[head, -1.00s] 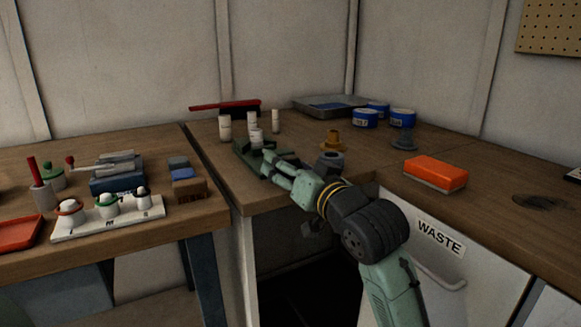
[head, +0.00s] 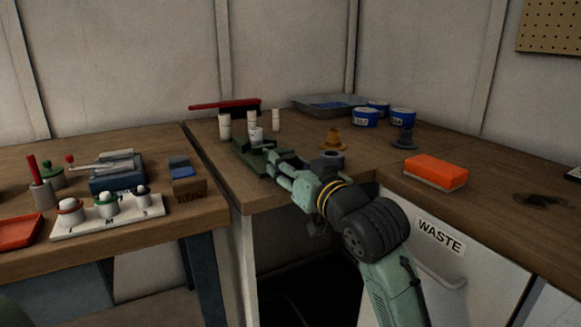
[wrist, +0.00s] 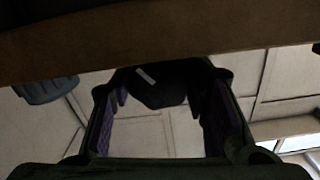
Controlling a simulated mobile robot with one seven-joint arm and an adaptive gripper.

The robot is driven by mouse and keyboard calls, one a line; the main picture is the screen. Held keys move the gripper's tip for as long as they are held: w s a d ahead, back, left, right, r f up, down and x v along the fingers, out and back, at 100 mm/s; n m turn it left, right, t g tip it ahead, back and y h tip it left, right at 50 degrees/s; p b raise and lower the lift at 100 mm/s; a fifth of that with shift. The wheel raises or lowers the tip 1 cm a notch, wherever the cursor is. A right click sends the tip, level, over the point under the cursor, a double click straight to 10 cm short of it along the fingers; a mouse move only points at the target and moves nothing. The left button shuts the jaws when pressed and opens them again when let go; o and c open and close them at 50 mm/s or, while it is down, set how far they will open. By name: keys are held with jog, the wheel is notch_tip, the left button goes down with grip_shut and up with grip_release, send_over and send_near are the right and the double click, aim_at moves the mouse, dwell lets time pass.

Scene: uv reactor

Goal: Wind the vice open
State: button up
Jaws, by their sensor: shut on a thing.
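The vice appears to be the low dark green body (head: 248,152) at the front left of the right-hand bench in the head view. A small pale cylinder (head: 256,137) stands at it; whether it is clamped I cannot tell. My gripper (head: 272,163) is at the vice's near right end, by the bench's front edge, and hides part of it. In the wrist view, my gripper (wrist: 160,108) has a dark rounded part (wrist: 160,85) with a small white mark between its fingers, probably the vice's handle. The contact itself is too dark to see clearly.
Pale cylinders (head: 225,127) stand close behind the vice. A brass-coloured piece (head: 333,139) and a dark grey round part (head: 328,159) are to the right. An orange block (head: 436,171) lies farther right. The left table (head: 200,213) is crowded.

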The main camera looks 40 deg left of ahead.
jog(key=n, duration=0.2)
jog(key=shift+n, duration=0.4)
jog(key=o, duration=1.2)
jog(key=v, duration=1.2)
jog(key=shift+s, duration=0.1)
